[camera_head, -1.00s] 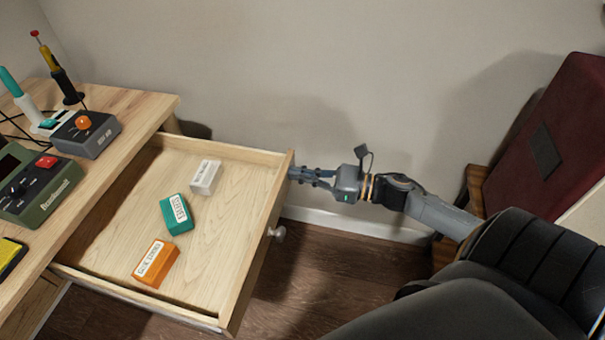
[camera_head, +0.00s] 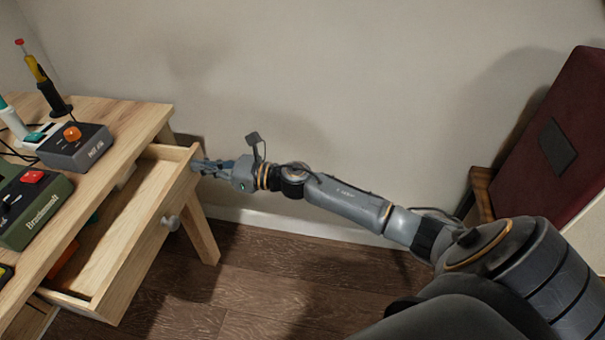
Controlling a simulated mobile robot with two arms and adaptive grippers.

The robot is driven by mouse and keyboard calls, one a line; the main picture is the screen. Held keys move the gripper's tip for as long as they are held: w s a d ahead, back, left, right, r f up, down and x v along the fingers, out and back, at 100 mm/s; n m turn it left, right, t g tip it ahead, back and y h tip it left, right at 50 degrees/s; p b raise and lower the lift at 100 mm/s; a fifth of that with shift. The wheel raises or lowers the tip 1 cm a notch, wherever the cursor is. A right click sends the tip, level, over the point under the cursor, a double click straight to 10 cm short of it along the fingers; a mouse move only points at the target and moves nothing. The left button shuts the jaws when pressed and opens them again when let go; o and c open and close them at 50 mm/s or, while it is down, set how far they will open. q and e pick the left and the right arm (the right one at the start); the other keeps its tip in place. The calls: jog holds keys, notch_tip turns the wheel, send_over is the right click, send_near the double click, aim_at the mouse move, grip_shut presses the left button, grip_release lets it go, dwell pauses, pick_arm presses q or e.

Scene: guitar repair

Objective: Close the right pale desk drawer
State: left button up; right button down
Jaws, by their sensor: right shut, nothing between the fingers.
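My left gripper is not in view.
The desk top (camera_head: 125,118) holds a grey device with an orange knob (camera_head: 75,147), a green device (camera_head: 33,207) and a soldering tool in a stand (camera_head: 45,82). A desk leg (camera_head: 200,232) stands below the drawer. A dark red case (camera_head: 560,140) leans at the right. The floor (camera_head: 270,275) between is clear.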

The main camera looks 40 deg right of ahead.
aim_at(154, 171)
jog(key=b+x, duration=0.1)
jog(key=x, duration=0.4)
jog(key=shift+w+a+f, duration=0.1)
jog(key=shift+a, duration=0.05)
jog(key=b+x, duration=0.1)
jog(key=x, duration=0.5)
jog(key=shift+w+a+b, duration=0.25)
jog(key=shift+w+b, duration=0.05)
jog(key=shift+b, duration=0.1)
jog(key=x, duration=0.2)
jog(key=shift+w+a+b, duration=0.25)
jog(key=shift+b, duration=0.15)
jog(key=shift+r, duration=0.25)
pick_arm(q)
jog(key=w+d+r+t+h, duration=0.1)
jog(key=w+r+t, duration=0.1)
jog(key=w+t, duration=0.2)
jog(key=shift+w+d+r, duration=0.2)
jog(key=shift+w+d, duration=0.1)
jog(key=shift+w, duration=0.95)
pick_arm(e)
jog(key=shift+r, duration=0.15)
jog(key=shift+w, duration=0.1)
